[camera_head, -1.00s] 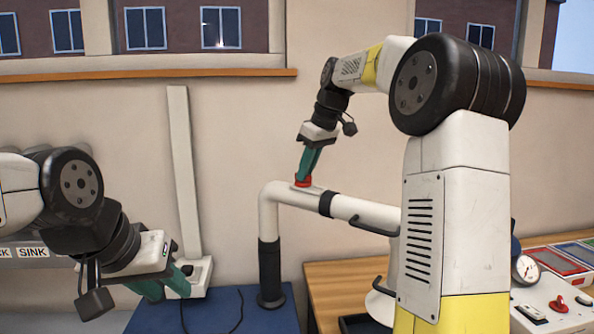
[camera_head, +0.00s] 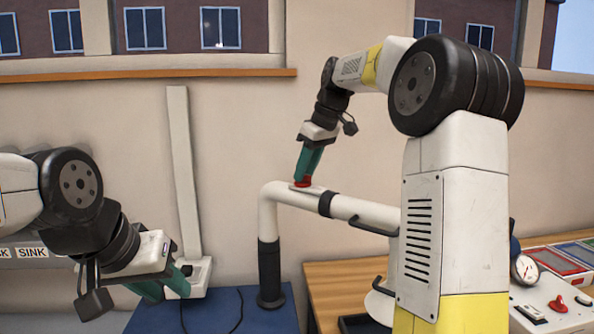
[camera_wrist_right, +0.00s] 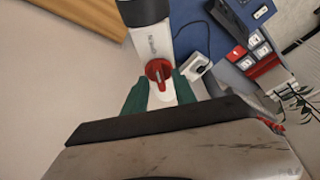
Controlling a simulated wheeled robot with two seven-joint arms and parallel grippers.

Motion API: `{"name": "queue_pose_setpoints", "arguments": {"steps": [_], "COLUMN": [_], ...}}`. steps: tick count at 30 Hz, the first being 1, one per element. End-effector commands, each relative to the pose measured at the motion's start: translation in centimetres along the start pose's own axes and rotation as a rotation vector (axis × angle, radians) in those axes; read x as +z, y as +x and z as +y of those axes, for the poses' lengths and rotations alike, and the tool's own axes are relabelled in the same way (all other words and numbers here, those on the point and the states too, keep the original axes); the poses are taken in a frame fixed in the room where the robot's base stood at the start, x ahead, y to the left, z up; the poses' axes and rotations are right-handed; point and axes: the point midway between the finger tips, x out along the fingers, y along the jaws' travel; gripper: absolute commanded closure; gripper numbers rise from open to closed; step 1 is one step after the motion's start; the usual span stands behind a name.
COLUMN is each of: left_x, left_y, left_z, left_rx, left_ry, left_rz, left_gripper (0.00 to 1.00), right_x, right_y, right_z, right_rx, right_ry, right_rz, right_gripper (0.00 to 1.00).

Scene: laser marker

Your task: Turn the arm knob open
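The red arm knob (camera_head: 303,181) sits on top of the white horizontal arm (camera_head: 275,198), near its bend. In the right wrist view the knob (camera_wrist_right: 158,71) is a red disc with a pale raised ridge pointing nearly up and down the picture. My right gripper (camera_head: 306,174) points down at the knob from above. Its green fingertips (camera_wrist_right: 161,80) are apart, one on each side of the knob, with the ridge between them; contact is unclear. My left gripper (camera_head: 167,284) is low at the left, its green fingers apart and empty.
The arm's black post (camera_head: 269,272) stands on a blue surface (camera_head: 220,306). A black handle (camera_head: 372,225) sticks out below the white arm. A white box (camera_head: 200,277) is beside my left gripper. A panel with a gauge (camera_head: 524,267) and red switch is at the right.

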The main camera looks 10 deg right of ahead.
Motion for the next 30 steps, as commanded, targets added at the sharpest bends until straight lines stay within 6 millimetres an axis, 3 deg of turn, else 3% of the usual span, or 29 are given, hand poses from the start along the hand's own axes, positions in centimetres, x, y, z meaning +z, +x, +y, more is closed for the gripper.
{"name": "queue_pose_setpoints", "arguments": {"steps": [15,30], "left_x": [0.0,0.0], "left_y": [0.0,0.0], "left_z": [0.0,0.0], "left_rx": [0.0,0.0], "left_ry": [0.0,0.0], "left_rz": [0.0,0.0], "left_gripper": [0.64,0.64], "right_x": [0.0,0.4], "right_y": [-7.2,-7.8], "right_z": [0.1,-0.6], "right_rx": [0.002,0.008], "right_ry": [0.0,0.018], "right_rz": [0.002,0.002], "right_gripper": [0.67,0.67]}}
